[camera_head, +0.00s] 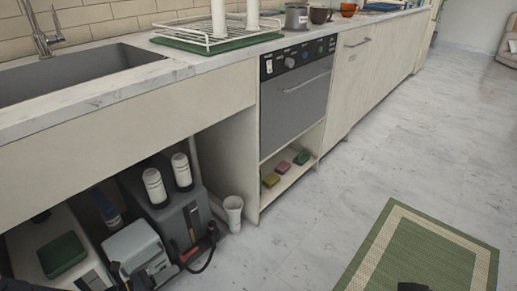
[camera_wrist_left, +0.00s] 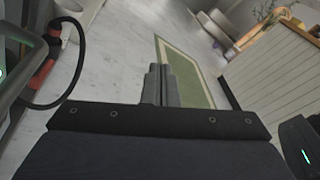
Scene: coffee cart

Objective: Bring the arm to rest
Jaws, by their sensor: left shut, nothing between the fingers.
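My left gripper (camera_wrist_left: 160,86) shows in the left wrist view. Its two grey fingers stand together above the dark gripper body, shut with nothing between them. Past the fingertips lie pale floor and a green mat with a light border (camera_wrist_left: 190,75). In the head view, small dark shapes cut into the bottom edge, at the left corner and over the mat; I cannot tell which part of me they are. No right gripper can be made out.
A red and black hose (camera_wrist_left: 38,78) is close on the left in the wrist view. Grey equipment (camera_head: 175,215) fills the space under the sink (camera_head: 80,75). The counter (camera_head: 110,88) runs along the left. A white cup-like container (camera_head: 233,213) stands on the floor. Floor between cabinets and mat (camera_head: 400,262) is clear.

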